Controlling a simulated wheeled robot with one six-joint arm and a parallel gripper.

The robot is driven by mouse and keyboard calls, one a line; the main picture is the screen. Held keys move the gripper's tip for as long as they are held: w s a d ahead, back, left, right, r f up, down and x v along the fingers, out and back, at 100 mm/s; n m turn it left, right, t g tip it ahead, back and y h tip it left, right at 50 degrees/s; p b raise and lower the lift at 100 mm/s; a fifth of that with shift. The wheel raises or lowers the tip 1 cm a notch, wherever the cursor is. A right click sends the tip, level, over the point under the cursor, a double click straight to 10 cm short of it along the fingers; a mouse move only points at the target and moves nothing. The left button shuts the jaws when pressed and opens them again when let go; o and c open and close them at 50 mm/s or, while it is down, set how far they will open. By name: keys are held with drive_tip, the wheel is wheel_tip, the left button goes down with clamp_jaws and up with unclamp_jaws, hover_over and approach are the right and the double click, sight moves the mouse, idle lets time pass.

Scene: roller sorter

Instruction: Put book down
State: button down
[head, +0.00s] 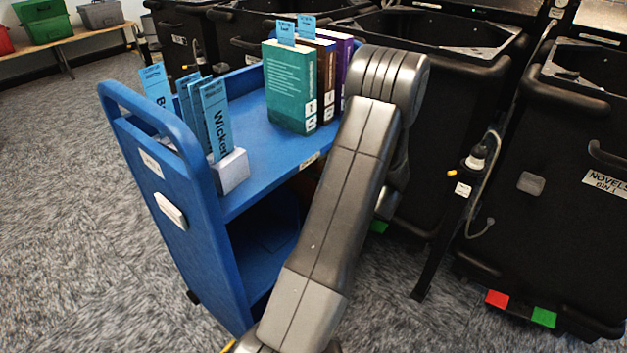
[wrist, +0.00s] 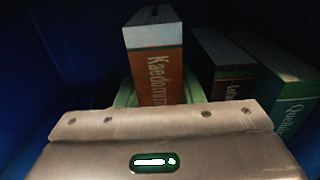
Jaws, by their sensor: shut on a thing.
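My gripper (wrist: 158,100) shows in the wrist view, with its broad metal body across the bottom. It is shut on a book with an orange-brown spine and a pale top band (wrist: 152,60), lettered "Kaedomin…". The book stands about upright between the greenish fingers. Its lower part is hidden by my gripper, so I cannot tell whether it touches the surface below. In the head view my arm reaches down at the right side of the blue cart (head: 190,215). My gripper and the held book are hidden there.
In the wrist view, a dark book (wrist: 222,62) and a green book (wrist: 285,88) stand close on the right; dark blue space lies left. On the cart's top stand a teal book (head: 290,88), other books and blue label cards (head: 214,118). Black bins (head: 560,150) stand at right.

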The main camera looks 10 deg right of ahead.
sight(304, 188)
drive_tip(key=shift+w+a, duration=0.2)
drive_tip(key=shift+w, duration=0.1)
drive_tip(key=shift+w+f+b, duration=0.1)
drive_tip(key=shift+f+b, duration=0.85)
drive_tip(key=shift+f, duration=0.85)
drive_tip(key=c, duration=1)
unclamp_jaws()
drive_tip(key=shift+f, duration=0.1)
drive_tip(key=shift+o, duration=0.2)
